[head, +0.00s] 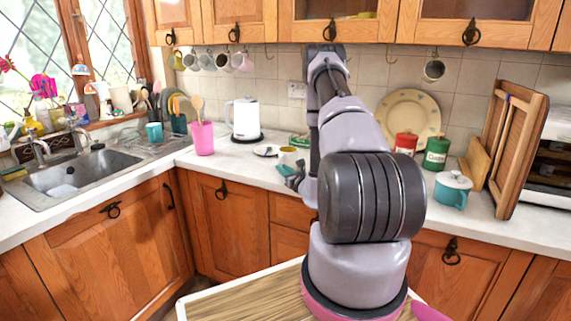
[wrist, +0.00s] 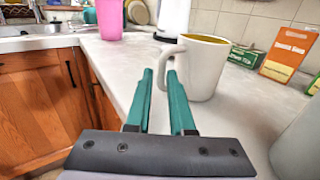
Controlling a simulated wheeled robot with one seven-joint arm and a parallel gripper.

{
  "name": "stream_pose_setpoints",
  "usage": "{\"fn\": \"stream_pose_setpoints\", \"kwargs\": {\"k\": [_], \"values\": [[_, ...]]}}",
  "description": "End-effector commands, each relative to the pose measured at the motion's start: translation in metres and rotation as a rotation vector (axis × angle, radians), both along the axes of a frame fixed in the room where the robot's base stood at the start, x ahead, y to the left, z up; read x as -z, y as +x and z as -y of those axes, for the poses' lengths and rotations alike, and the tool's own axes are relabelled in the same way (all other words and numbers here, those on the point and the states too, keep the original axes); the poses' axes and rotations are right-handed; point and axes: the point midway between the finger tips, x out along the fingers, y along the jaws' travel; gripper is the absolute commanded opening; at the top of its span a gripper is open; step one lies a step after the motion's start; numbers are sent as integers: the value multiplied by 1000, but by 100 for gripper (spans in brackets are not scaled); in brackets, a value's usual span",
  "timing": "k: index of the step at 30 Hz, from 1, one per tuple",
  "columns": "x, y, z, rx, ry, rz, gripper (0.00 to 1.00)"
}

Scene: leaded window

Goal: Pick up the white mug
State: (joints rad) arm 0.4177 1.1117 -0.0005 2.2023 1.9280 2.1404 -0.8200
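A white mug (wrist: 203,68) with a yellowish inside stands upright on the counter in the wrist view, its handle on the left side. My gripper (wrist: 160,73) is open, its two teal fingers a small gap apart and pointing at the handle. The handle shows just past the fingertips, roughly in line with the gap; I cannot tell whether they touch it. In the head view the mug (head: 287,155) is small and partly hidden by my arm, with the gripper (head: 293,179) close in front of it near the counter edge.
A green box (wrist: 243,55) and an orange box (wrist: 288,52) stand behind the mug to the right. A pink utensil cup (head: 203,139) and a white kettle (head: 245,119) stand to the left. Several mugs hang under the cabinets. Counter left of the mug is clear.

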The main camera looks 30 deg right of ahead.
Motion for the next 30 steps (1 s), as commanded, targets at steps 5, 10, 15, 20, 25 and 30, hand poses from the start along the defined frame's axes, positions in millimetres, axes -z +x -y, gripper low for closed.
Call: {"fn": "stream_pose_setpoints", "kwargs": {"k": [5, 10, 15, 20, 25, 30], "values": [[0, 15, -1, -1, 1, 0, 21], [-1, 36, -1, -2, -1, 2, 21], [-1, 60, -2, -2, 0, 1, 21], [-1, 67, -2, -2, 1, 0, 21], [-1, 67, -2, -2, 2, -1, 17], [-1, 67, -2, -2, 1, -1, 0]]}}
